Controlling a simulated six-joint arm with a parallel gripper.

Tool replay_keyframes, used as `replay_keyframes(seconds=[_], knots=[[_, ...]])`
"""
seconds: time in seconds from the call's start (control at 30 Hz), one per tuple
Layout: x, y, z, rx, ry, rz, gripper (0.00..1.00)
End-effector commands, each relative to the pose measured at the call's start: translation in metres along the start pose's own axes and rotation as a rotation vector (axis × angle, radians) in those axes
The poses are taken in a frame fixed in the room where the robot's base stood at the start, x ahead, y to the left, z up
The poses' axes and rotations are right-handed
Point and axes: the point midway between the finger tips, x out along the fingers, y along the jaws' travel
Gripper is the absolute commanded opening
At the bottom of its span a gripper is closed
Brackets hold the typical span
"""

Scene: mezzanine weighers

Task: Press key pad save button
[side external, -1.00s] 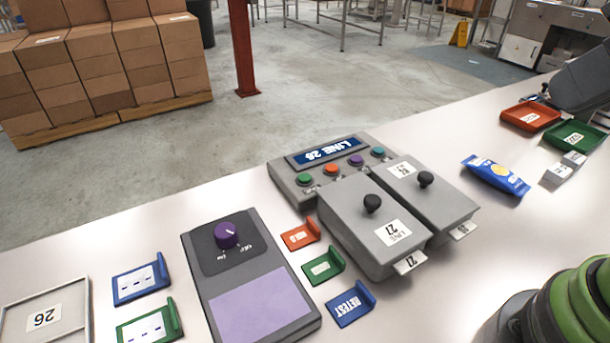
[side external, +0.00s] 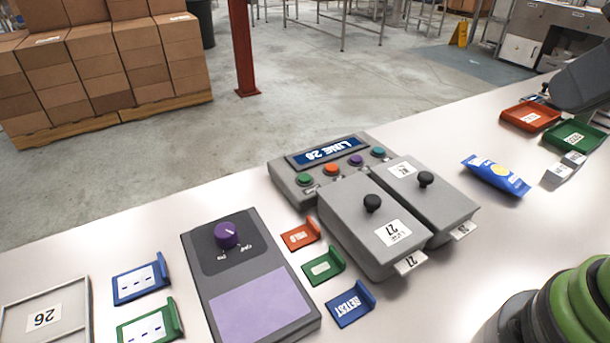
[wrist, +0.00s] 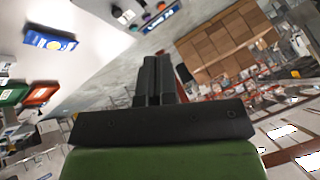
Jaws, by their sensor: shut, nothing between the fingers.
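The key pad (side external: 283,169) is a grey box with a blue display reading LINE 26. Green (side external: 304,179), orange (side external: 331,169), purple (side external: 356,160) and teal (side external: 378,152) round buttons line its front. I cannot read which one is save. In the wrist view the key pad's display (wrist: 160,19) and buttons show small at the top, partly cut off. My gripper (wrist: 153,62) is shut and empty, its dark fingers pointing up the wrist picture, well apart from the key pad. The side external view does not show the fingers.
Two grey lidded boxes with black knobs (side external: 372,203) stand close against the key pad. A purple-knob device (side external: 227,235) and small coloured trays lie to the left. A blue packet (side external: 495,176), red tray (side external: 531,117) and green tray (side external: 575,136) lie right.

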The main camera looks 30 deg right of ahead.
Motion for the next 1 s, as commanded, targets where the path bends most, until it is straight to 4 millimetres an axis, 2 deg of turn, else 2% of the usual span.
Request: replay_keyframes(seconds=[0.83, 1.0], knots=[[0.000, 0.000, 0.000, 0.001, -0.001, -0.001, 0.00], [0.005, -0.011, -0.010, 0.048, -0.025, -0.028, 0.00]])
